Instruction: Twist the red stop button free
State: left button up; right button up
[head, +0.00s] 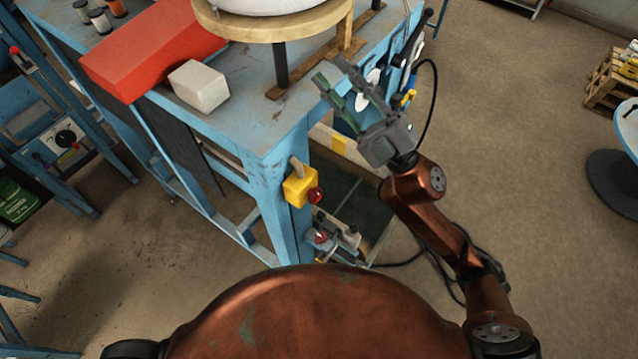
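The red stop button (316,195) sits on the side of a yellow box (298,187) fixed to the front corner leg of the blue workbench (265,125). Nothing touches the button. My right gripper (332,76) is raised over the right edge of the bench, above and beyond the button. Its two fingers are apart, pointing up and left, with nothing seen between them. My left gripper is not in view.
On the bench are a red block (150,50), a pale block (199,86) and a round wooden stand (275,27). Tools hang at the bench's right side. A grey device with a red knob (320,237) is below the button.

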jog(key=s+a+n+g+h, duration=0.1)
jog(key=s+a+n+g, duration=1.1)
jog(key=s+n+g, duration=0.6)
jog(key=n+t+h, duration=0.4)
jog(key=t+h, duration=0.2)
jog(key=h, duration=1)
send_near(315, 191)
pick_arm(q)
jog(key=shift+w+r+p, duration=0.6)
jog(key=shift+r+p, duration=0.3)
pick_arm(e)
jog(key=shift+t, duration=0.3)
jog(key=x, duration=0.7)
jog(key=shift+s+f, duration=0.15)
jog(key=shift+s, duration=0.1)
jog(key=shift+c, duration=0.3)
